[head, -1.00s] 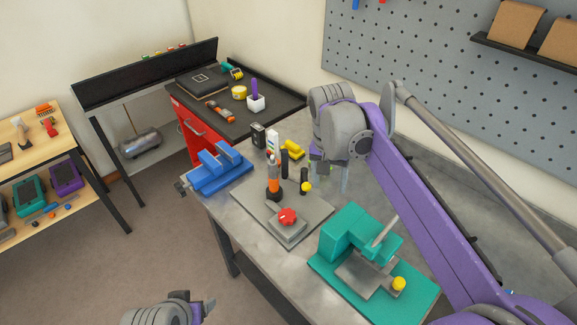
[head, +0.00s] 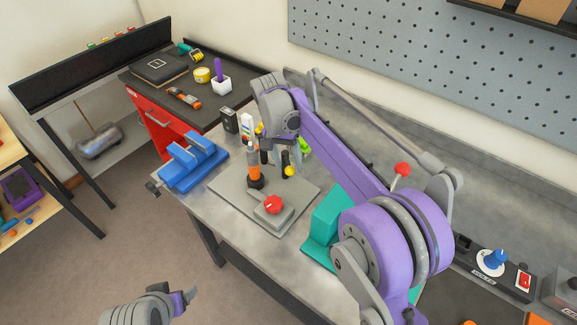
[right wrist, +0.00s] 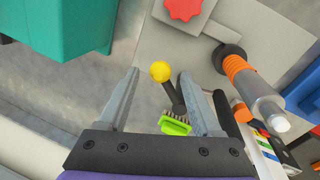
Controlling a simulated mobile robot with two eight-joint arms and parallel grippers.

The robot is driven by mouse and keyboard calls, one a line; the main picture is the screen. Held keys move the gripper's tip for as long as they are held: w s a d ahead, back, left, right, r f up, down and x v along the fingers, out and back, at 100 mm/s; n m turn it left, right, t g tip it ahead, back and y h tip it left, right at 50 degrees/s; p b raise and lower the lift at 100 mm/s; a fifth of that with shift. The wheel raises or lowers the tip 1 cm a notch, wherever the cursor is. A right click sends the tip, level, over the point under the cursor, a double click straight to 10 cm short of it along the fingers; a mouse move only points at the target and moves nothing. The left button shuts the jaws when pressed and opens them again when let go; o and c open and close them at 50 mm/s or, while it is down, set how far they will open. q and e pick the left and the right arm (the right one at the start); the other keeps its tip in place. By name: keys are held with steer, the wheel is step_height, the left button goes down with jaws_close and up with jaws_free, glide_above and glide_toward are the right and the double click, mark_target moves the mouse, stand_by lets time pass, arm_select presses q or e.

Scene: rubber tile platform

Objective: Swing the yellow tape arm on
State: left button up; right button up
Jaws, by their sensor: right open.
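A dark arm with a yellow ball end (head: 289,171) stands at the back edge of a grey base plate (head: 226,188) on the metal bench. I take it to be the yellow tape arm; no tape can be made out. The yellow end (right wrist: 160,71) also shows in the right wrist view, with its dark shaft between the finger lines. My right gripper (head: 284,160) points down at this arm, open; its fingers (right wrist: 160,88) lie either side of it. Contact cannot be told. My left gripper (head: 188,297) is low at the bottom left, away from the bench, its opening unclear.
A red star knob (head: 272,204) and an upright orange-and-grey tool (head: 254,170) share the plate. A green brush (right wrist: 175,125) lies near the fingers. A blue vise (head: 193,163) is left, a teal machine (head: 325,222) right, partly behind my arm.

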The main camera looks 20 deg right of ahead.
steer(key=shift+d+f, duration=0.1)
steer(key=shift+f, duration=0.65)
jaws_close()
stand_by(0.9)
